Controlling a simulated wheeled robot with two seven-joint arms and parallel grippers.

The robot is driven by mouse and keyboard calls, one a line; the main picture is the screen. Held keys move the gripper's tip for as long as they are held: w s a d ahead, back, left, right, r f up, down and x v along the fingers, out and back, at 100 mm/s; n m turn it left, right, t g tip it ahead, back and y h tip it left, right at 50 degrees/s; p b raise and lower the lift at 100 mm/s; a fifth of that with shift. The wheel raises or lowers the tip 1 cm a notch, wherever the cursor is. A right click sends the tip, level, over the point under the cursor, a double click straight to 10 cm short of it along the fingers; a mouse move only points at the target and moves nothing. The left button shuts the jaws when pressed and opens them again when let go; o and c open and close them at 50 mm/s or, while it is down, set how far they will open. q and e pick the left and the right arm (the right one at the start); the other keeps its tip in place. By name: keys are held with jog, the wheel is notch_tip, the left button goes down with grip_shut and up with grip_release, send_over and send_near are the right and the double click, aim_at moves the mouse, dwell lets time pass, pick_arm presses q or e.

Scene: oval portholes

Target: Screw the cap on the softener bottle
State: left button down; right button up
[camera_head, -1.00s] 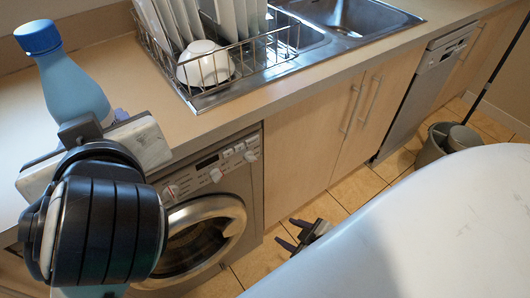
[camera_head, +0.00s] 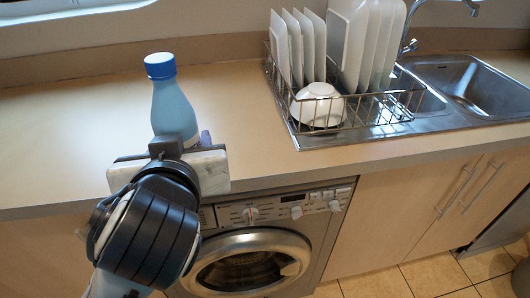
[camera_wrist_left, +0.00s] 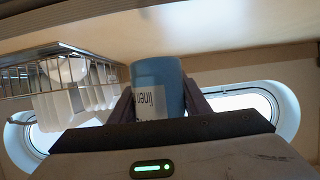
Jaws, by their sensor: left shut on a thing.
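The softener bottle (camera_head: 174,108) is light blue and stands upright at the counter's front left in the head view. A darker blue cap (camera_head: 160,66) sits on its neck; I cannot tell how tight it is. My left gripper (camera_head: 180,143) is shut on the bottle's lower body, and its wrist hides the bottle's base. In the left wrist view the bottle (camera_wrist_left: 159,88), with a white label, sits between the two dark fingers (camera_wrist_left: 160,104). My right gripper is not in view.
A wire dish rack (camera_head: 340,112) with white plates and a bowl (camera_head: 318,104) stands right of the bottle, beside the steel sink (camera_head: 465,88). The counter (camera_head: 70,125) is clear left of the bottle. A washing machine (camera_head: 262,255) is below.

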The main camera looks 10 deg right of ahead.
pick_arm(q)
jog(key=w+a+r, duration=0.1)
jog(key=a, duration=1.4)
jog(key=shift+w+a+r, duration=0.15)
jog(key=shift+a+r, duration=0.05)
jog(key=shift+r, duration=0.2)
